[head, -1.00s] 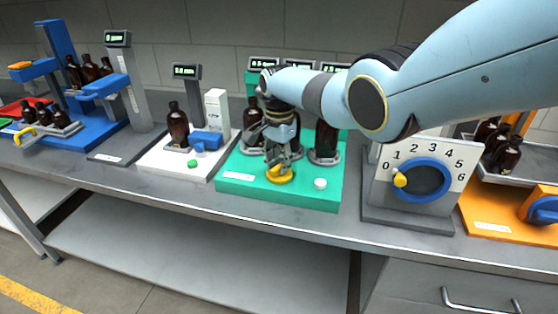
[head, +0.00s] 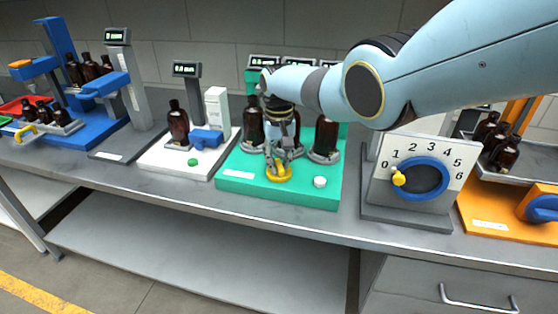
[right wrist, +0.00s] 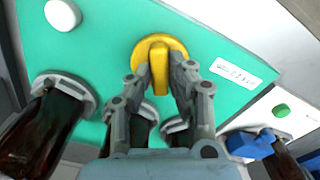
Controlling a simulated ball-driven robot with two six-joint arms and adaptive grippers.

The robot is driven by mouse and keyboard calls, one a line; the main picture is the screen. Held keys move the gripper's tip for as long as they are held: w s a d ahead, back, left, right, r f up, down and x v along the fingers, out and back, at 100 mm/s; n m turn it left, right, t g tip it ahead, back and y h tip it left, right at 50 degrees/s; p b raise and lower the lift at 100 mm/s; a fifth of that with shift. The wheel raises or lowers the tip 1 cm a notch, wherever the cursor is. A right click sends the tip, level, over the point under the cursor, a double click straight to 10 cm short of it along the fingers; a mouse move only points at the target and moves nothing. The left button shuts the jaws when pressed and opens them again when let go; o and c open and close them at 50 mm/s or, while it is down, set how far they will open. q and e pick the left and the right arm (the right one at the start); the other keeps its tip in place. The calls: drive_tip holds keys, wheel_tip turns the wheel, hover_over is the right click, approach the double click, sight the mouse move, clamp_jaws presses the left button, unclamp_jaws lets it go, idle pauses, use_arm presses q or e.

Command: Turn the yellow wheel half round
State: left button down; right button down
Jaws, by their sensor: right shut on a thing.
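The yellow wheel (head: 279,175) lies flat on the front of the green base (head: 240,187). In the right wrist view the wheel (right wrist: 176,46) is a round disc with a raised bar (right wrist: 159,70) across it. My right gripper (head: 277,164) points down at the wheel from above. In the right wrist view its fingers (right wrist: 160,75) are closed on either side of the bar. My left gripper is not in view.
Amber bottles (head: 325,138) stand in grey holders just behind the wheel. A white button (head: 320,182) sits right of it on the same base. A dial panel (head: 419,178) stands further right, and a white station with a green button (head: 192,162) stands left.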

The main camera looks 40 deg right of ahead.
sight(279, 164)
drive_tip(key=n, duration=1.2)
drive_tip(key=shift+w, duration=0.1)
drive_tip(key=shift+r+n, duration=0.1)
drive_tip(key=shift+n, duration=0.2)
idle(0.3)
drive_tip(key=c, duration=1.2)
unclamp_jaws()
drive_tip(key=shift+c, duration=0.2)
wheel_tip(279, 164, up, 12)
